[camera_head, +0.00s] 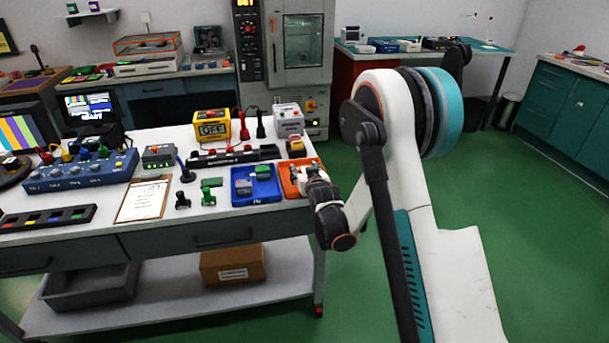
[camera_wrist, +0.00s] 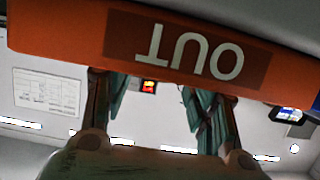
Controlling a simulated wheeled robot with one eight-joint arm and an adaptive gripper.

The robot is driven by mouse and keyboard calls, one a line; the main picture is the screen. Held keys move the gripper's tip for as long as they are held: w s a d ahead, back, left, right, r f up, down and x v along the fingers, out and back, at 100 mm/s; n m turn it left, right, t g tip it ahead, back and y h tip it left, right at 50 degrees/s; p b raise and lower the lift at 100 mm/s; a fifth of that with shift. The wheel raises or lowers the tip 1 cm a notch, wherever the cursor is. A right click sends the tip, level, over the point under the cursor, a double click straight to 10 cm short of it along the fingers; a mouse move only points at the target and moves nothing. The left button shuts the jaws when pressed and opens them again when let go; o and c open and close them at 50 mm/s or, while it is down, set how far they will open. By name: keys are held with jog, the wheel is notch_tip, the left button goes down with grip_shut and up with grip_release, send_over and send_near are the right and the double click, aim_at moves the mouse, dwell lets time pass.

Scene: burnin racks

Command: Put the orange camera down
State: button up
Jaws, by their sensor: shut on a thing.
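My gripper (camera_head: 303,176) is low at the orange tray (camera_head: 287,189) on the right end of the white table. In the wrist view the picture is upside down, and the orange tray wall (camera_wrist: 85,32) with its "OUT" label crosses the top. My gripper's two fingers (camera_wrist: 160,88) run to that wall, and their tips are hidden behind it. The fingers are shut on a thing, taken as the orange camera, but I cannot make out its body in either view. Whether it touches the tray floor cannot be seen.
A blue tray (camera_head: 255,194) with grey items stands left of the orange tray. A yellow and dark item (camera_head: 296,147) and a black strip (camera_head: 234,157) lie behind. A clipboard (camera_head: 143,201) and small green pieces (camera_head: 208,195) lie further left. Green floor is open at right.

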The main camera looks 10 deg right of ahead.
jog(key=shift+r, duration=0.1)
jog(key=o, duration=1.1)
